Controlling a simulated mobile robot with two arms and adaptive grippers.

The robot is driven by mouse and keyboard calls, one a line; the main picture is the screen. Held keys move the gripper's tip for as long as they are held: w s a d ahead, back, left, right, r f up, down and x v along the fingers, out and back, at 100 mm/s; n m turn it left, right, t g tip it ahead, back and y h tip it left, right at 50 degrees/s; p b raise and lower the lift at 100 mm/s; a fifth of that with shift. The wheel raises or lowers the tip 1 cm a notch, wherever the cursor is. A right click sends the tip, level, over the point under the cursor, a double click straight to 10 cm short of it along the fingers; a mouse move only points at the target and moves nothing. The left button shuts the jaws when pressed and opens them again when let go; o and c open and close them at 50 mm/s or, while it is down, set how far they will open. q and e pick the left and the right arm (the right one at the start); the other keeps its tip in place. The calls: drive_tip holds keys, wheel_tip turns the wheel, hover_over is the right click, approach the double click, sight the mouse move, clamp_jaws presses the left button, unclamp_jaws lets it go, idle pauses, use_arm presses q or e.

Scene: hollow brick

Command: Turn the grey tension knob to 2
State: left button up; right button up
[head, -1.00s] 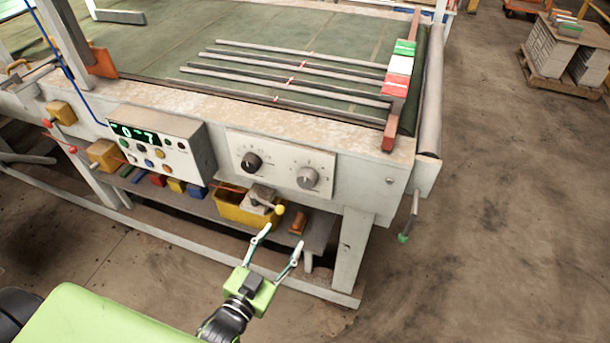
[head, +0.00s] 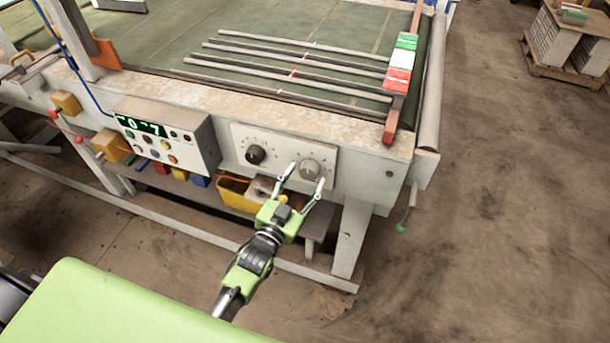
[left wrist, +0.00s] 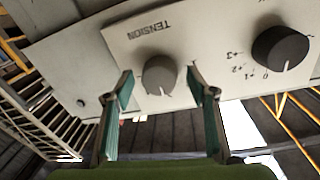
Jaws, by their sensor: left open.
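The grey tension knob (head: 310,168) sits at the right of a white panel (head: 284,142) on the front of the machine. A black knob (head: 256,154) is to its left. My left gripper (head: 304,180) is open, its fingers reaching up to the panel just below the grey knob. In the left wrist view the picture is upside down; the grey knob (left wrist: 159,75) shows between the two open fingertips (left wrist: 167,92), apart from both, beside the word TENSION. The black knob (left wrist: 280,48) is outside the fingers. The numbers around the grey knob are too small to read. My right gripper is not in view.
A control box (head: 165,137) with a green display and several buttons is left of the panel. A yellow bin (head: 236,194) stands on the shelf below. Several grey bars lie on the green table top (head: 215,38).

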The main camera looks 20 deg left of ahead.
use_arm(q)
drive_tip(key=shift+w, duration=0.3)
drive_tip(key=c, duration=1.1)
drive_tip(key=shift+n, duration=0.3)
drive_tip(key=n, duration=0.4)
drive_tip(key=shift+d+f+b, duration=0.1)
drive_tip(key=shift+d+b, duration=0.05)
drive_tip(key=shift+b, duration=0.2)
drive_tip(key=shift+d+n+t+b, duration=0.1)
drive_tip(key=shift+n+t+b, duration=0.2)
drive_tip(key=shift+n, duration=1.9)
drive_tip(key=shift+y, duration=0.3)
